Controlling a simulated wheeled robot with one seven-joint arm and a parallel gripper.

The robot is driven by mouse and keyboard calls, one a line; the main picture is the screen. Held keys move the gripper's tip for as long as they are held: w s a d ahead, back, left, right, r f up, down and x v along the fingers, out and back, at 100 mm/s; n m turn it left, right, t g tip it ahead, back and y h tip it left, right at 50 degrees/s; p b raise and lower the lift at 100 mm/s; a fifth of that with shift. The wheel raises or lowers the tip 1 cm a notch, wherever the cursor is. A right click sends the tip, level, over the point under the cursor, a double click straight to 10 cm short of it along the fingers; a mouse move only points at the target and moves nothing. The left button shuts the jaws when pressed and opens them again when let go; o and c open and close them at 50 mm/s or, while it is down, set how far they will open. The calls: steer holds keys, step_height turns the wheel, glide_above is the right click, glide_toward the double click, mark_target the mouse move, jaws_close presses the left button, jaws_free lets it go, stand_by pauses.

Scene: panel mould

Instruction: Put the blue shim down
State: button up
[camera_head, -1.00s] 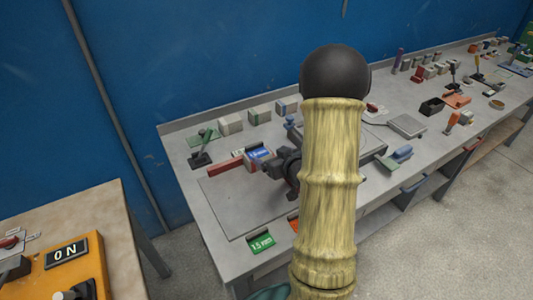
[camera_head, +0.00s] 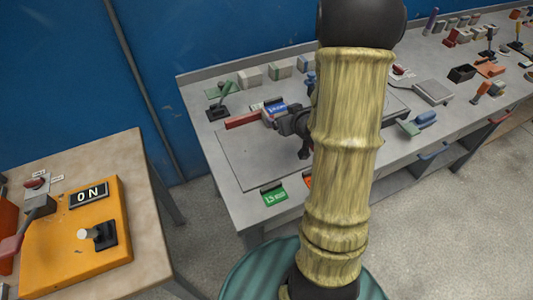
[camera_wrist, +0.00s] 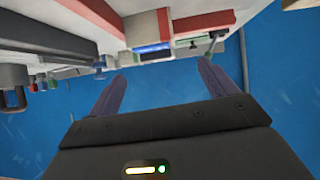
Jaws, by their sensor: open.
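The blue shim (camera_head: 280,108) is a small blue piece with a pale label, at the back left of the grey bench beside a red bar (camera_head: 243,120). It also shows in the wrist view as a blue strip (camera_wrist: 152,48) beyond the fingertips. My gripper (camera_wrist: 160,70) is open, its two fingers wide apart with nothing between them. In the head view my dark wrist is just right of the blue shim, and my arm hides part of the bench. A green shim marked 1.5 mm (camera_head: 274,197) is at the bench's front edge.
A grey plate (camera_head: 250,160) covers the bench's left part and looks bare. Several pale blocks (camera_head: 250,77) stand along the back. An orange control box (camera_head: 75,245) sits on the nearer left table.

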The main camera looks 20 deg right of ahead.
steer(key=s+a+r+g, duration=0.2)
steer(key=s+a+g, duration=0.6)
steer(key=s+a, duration=0.7)
steer(key=shift+s+g, duration=0.35)
steer(key=shift+g, duration=0.05)
